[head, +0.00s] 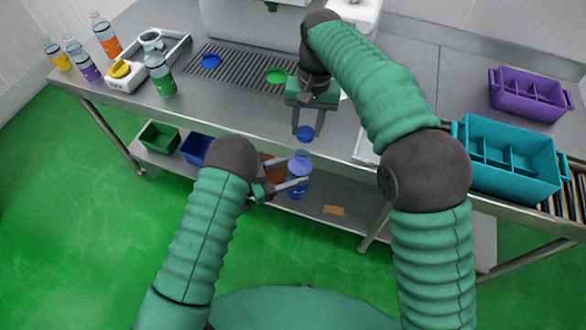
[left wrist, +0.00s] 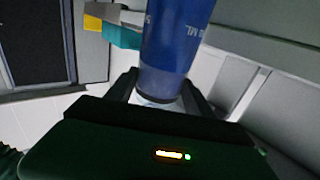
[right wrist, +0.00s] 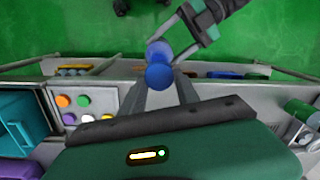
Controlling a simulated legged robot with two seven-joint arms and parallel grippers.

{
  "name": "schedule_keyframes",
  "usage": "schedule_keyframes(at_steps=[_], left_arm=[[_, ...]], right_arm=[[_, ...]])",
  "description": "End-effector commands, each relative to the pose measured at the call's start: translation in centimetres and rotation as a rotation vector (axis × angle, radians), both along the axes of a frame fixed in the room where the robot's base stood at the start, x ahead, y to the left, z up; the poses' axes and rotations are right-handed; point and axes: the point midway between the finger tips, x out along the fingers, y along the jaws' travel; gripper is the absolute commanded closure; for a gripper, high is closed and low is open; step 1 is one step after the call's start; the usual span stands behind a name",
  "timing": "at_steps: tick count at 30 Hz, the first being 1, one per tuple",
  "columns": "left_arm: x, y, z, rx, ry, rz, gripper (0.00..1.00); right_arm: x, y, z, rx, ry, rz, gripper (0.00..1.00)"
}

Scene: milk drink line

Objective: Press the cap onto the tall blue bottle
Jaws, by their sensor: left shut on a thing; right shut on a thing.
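The tall blue bottle (head: 297,186) is held in front of the table edge by my left gripper (head: 288,187), which is shut around it. In the left wrist view the bottle (left wrist: 178,45) rises between the two fingers. The blue cap (head: 305,133) is held between the fingertips of my right gripper (head: 306,122), just above the bottle's mouth. A small gap shows between cap and bottle in the head view. In the right wrist view the cap (right wrist: 158,76) overlaps the bottle (right wrist: 158,50), so their exact alignment is hard to tell.
Several bottles stand at the left. A teal crate (head: 510,188) and a purple crate (head: 530,110) are at the right. Green and blue bins sit on the lower shelf.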

Motion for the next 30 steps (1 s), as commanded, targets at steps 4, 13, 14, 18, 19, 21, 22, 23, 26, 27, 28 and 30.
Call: schedule_keyframes(at_steps=[4, 13, 14, 18, 19, 21, 22, 23, 26, 27, 28, 30], left_arm=[[0.0, 0.0, 0.1, -0.002, -0.002, 0.0, 1.0], [0.0, 0.0, 0.1, -0.002, -0.002, 0.0, 1.0], [0.0, 0.0, 0.1, -0.002, -0.002, 0.0, 1.0], [0.0, 0.0, 0.1, -0.002, -0.002, 0.0, 1.0], [0.0, 0.0, 0.1, -0.002, -0.002, 0.0, 1.0], [0.0, 0.0, 0.1, -0.002, -0.002, 0.0, 1.0], [0.0, 0.0, 0.1, -0.002, -0.002, 0.0, 1.0], [0.0, 0.0, 0.1, -0.002, -0.002, 0.0, 1.0], [0.0, 0.0, 0.1, -0.002, -0.002, 0.0, 1.0], [0.0, 0.0, 0.1, -0.002, -0.002, 0.0, 1.0], [0.0, 0.0, 0.1, -0.002, -0.002, 0.0, 1.0], [0.0, 0.0, 0.1, -0.002, -0.002, 0.0, 1.0]], right_arm=[[0.0, 0.0, 0.0, 0.0, 0.0, 0.0, 1.0], [-0.1, 0.1, -1.9, -0.001, 0.002, 0.0, 1.0], [-0.1, 0.1, -2.2, -0.001, 0.002, 0.0, 1.0], [-0.1, 0.2, -3.5, -0.001, 0.001, 0.0, 1.0], [-0.2, 0.2, -3.7, -0.001, 0.001, 0.0, 1.0], [-0.2, 0.2, -4.0, -0.001, 0.0, 0.0, 1.0], [-0.2, 0.2, -4.0, -0.001, 0.0, 0.0, 1.0], [-0.2, 0.2, -4.1, -0.001, 0.0, 0.0, 1.0], [-0.2, 0.2, -4.1, 0.0, -0.001, 0.0, 1.0], [-0.2, 0.2, -4.1, 0.0, -0.001, 0.0, 1.0], [-0.2, 0.2, -4.1, 0.0, -0.001, 0.0, 1.0], [-0.2, 0.2, -4.0, 0.0, -0.001, 0.0, 1.0]])
